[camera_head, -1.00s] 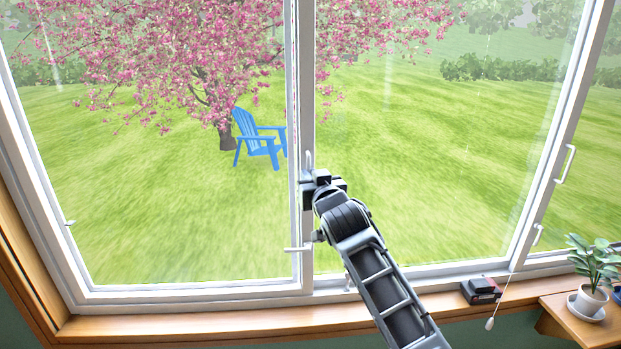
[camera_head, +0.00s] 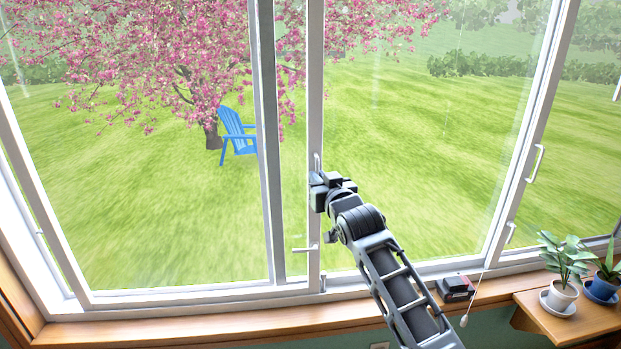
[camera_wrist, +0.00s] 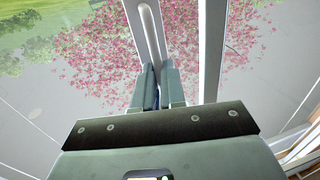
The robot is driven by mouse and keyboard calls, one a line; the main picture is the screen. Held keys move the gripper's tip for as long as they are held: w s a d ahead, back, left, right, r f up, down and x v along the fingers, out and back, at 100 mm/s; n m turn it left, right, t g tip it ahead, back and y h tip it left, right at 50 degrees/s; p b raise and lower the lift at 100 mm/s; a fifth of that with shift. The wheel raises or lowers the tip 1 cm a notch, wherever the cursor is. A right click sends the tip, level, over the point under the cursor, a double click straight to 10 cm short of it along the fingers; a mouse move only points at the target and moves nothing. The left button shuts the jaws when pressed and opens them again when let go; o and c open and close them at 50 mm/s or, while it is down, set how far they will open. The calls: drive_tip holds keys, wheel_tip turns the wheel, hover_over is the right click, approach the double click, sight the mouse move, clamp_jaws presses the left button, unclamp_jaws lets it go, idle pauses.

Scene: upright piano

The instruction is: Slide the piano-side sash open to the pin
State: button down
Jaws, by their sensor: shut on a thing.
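The sash has a white upright edge (camera_head: 315,110) near the middle of the head view, with a white pull handle on it (camera_head: 317,162). The handle also shows in the wrist view (camera_wrist: 150,35). My gripper (camera_head: 322,180) is shut on this handle; its fingers flank the bar in the wrist view (camera_wrist: 158,80). A strip of garden shows between the sash edge and the neighbouring upright (camera_head: 267,150) to its left. A small white lever (camera_head: 305,250) sticks out low near the sash edge. I cannot make out which part is the pin.
A wooden sill (camera_head: 210,331) runs below the window. A dark red-and-black box (camera_head: 455,288) sits on it at right. A pull cord (camera_head: 464,320) hangs beside a wooden shelf (camera_head: 575,325) with potted plants (camera_head: 563,293). Another white handle (camera_head: 537,163) is at right.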

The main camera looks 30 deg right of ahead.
drive_tip(key=shift+d, duration=0.1)
drive_tip(key=c, duration=1.2)
unclamp_jaws()
drive_tip(key=s+a+b, duration=0.1)
drive_tip(key=s, duration=0.6)
drive_tip(key=shift+s, duration=0.4)
drive_tip(key=s+a+f, duration=0.3)
drive_tip(key=s+f, duration=0.2)
drive_tip(key=s, duration=0.4)
drive_tip(key=s+a+f+m+g+y, duration=0.1)
drive_tip(key=s+a+f, duration=0.35)
drive_tip(key=s, duration=0.35)
drive_tip(key=s+a+f, duration=0.3)
drive_tip(key=s+f, duration=0.3)
drive_tip(key=s, duration=0.3)
drive_tip(key=s+r+n+g, duration=0.1)
drive_tip(key=s+r, duration=0.2)
drive_tip(key=s, duration=1.1)
drive_tip(key=s+r+n+g+y, duration=0.1)
drive_tip(key=s+r, duration=0.2)
drive_tip(key=s, duration=1.1)
drive_tip(key=shift+r, duration=0.2)
